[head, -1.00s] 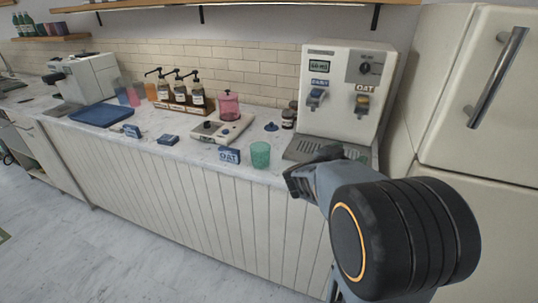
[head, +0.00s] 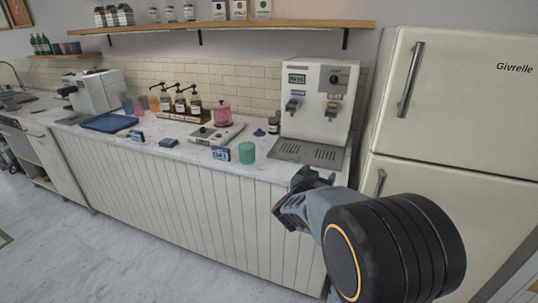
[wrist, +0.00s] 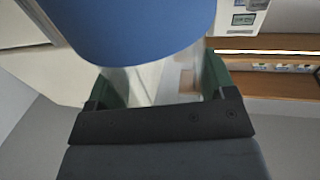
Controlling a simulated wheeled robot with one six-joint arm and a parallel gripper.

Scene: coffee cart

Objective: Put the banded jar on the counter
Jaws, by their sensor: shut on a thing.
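My gripper (head: 302,182) is in front of the counter's right end, before the coffee dispenser, seen from behind in the head view. In the wrist view its green-tipped fingers (wrist: 165,85) are apart with a thing between them. That thing shows a large rounded blue surface (wrist: 130,25) close to the camera, which I take to be the top of the banded jar; no band can be made out. In the head view it is mostly hidden by the gripper. The counter (head: 205,165) has a pale marbled top and white panelled front.
The dispenser (head: 318,105) with its drip tray (head: 305,152) fills the counter's right end, beside the fridge (head: 455,120). A green cup (head: 247,153), blue OAT box (head: 220,154), pink jar (head: 222,117) and small dark jar (head: 273,126) stand left of it. Bare counter lies among them.

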